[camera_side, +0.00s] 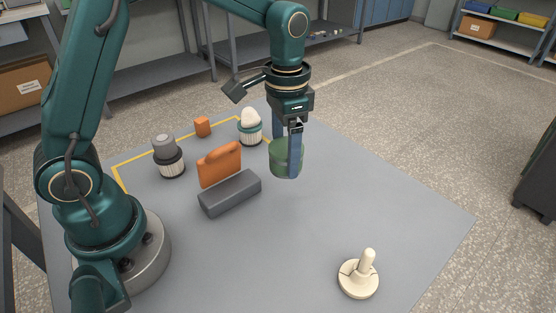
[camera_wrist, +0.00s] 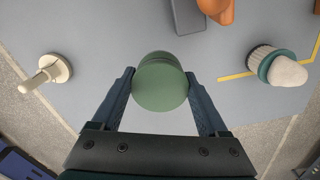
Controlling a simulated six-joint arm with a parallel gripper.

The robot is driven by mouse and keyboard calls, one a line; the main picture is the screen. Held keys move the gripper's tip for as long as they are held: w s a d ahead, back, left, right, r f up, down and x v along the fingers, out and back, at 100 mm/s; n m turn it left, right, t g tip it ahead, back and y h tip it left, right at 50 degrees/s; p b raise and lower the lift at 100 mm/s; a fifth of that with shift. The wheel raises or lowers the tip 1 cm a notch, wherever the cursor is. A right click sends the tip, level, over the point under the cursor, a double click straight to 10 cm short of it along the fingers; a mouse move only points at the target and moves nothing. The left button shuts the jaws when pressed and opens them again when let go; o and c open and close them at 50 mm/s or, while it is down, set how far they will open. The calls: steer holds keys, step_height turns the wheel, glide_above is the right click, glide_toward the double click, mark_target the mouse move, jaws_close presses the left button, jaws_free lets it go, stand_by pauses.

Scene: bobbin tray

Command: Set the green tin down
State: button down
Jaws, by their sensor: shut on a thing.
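The green tin (camera_side: 279,158) is a short round can. My gripper (camera_side: 289,160) is shut on it, one finger in front of it and one behind in the side view. In the wrist view the tin (camera_wrist: 160,84) sits between the two fingertips of my gripper (camera_wrist: 160,88), its round top facing the camera. The tin looks upright. The side view does not clearly show whether its base touches the grey table (camera_side: 330,225) or hangs a little above it.
A cream knobbed piece (camera_side: 359,276) stands at the front right. A dark grey block (camera_side: 230,193), an orange piece (camera_side: 219,163), a grey-topped bobbin (camera_side: 168,157), a white-topped bobbin (camera_side: 250,128) and a small orange block (camera_side: 203,127) stand left of the tin. The table's right side is clear.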

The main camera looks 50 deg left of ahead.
step_height(320, 180, up, 2)
steer(key=shift+r, duration=0.2)
steer(key=shift+s+r+m, duration=0.1)
steer(key=shift+m, duration=0.3)
steer(key=s+d+r+m, duration=0.1)
steer(key=s+d+m, duration=0.1)
steer(key=s+m, duration=0.8)
steer(key=shift+n, duration=0.9)
steer(key=s+d+f, duration=0.2)
steer(key=d, duration=0.1)
steer(key=s+d+f, duration=0.2)
steer(key=d, duration=0.2)
steer(key=s+d+f, duration=0.2)
steer(key=d, duration=0.1)
steer(key=shift+s+d+f, duration=0.2)
steer(key=shift+s+d, duration=0.15)
steer(key=shift+d, duration=0.05)
steer(key=shift+f, duration=2)
steer(key=shift+f, duration=0.15)
jaws_free()
